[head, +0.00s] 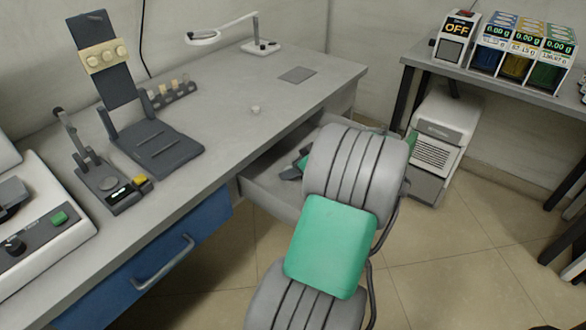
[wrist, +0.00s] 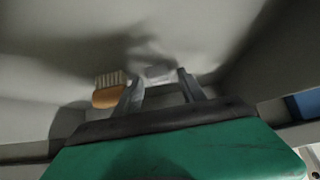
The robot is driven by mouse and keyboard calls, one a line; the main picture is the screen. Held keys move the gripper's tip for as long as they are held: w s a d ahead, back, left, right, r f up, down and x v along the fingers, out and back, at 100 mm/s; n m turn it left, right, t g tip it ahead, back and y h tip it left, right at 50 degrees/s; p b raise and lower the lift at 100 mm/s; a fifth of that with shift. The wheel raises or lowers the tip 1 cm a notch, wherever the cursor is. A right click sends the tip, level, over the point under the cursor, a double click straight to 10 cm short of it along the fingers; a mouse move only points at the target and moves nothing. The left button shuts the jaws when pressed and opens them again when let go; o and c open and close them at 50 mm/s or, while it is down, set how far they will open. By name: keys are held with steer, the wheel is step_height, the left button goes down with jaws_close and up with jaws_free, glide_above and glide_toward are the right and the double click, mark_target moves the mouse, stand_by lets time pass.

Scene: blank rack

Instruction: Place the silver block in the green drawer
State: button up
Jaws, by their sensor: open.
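My gripper (head: 292,172) reaches down into a pulled-out drawer (head: 262,192) under the desk; my arm hides much of the drawer. A sliver of green (head: 411,143) shows right of my arm, perhaps the drawer's front. In the wrist view my gripper (wrist: 159,82) is open, fingers apart, over the pale drawer floor. A small pale, shiny shape (wrist: 158,72) lies between and just beyond the fingertips; it may be the silver block, but it is blurred. I cannot tell if the fingers touch it.
An orange brush-like thing (wrist: 108,90) with pale bristles lies left of the fingers. The drawer walls stand close around. A shut blue drawer (head: 165,262) is at left. A small pale nub (head: 255,110) sits on the desk. A white cabinet (head: 440,140) stands at right.

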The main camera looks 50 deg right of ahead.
steer(key=p+v, duration=0.2)
steer(key=v, duration=1)
